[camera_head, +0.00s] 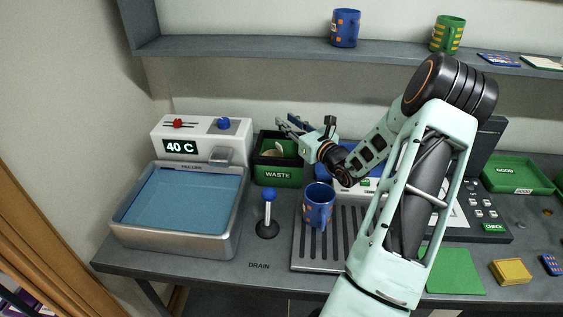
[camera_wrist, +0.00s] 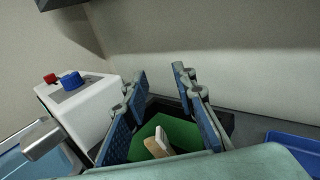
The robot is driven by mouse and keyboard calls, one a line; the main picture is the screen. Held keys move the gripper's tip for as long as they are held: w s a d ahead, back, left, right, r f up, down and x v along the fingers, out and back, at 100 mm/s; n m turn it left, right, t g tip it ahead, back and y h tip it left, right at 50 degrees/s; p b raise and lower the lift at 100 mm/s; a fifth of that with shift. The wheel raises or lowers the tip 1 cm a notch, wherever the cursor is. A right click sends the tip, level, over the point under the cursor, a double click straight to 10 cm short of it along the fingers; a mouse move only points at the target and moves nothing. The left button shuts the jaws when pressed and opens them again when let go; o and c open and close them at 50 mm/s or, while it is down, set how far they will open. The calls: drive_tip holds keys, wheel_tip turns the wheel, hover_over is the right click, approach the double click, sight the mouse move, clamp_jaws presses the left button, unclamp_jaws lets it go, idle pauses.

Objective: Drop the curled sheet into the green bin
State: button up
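The green bin (camera_head: 278,176), labelled WASTE, stands at the back of the counter, between the water basin and the drain tray. A beige curled sheet (camera_head: 277,151) shows inside it. In the wrist view the sheet (camera_wrist: 158,142) lies low in the bin against its green inside (camera_wrist: 182,131), partly hidden by my gripper's body. My gripper (camera_head: 288,127) is above the bin's back part, reaching in from the right. In the wrist view my gripper (camera_wrist: 158,90) has its two blue-padded fingers spread apart with nothing between the tips.
A white heater unit (camera_head: 200,138) reading 40 C and a basin of water (camera_head: 185,200) stand left of the bin. A blue mug (camera_head: 318,204) stands on the drain tray (camera_head: 310,248), near a blue-knobbed lever (camera_head: 268,212). A shelf (camera_head: 290,48) with mugs runs above.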

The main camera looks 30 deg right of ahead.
drive_tip(key=s, duration=1.2)
drive_tip(key=shift+d, duration=0.3)
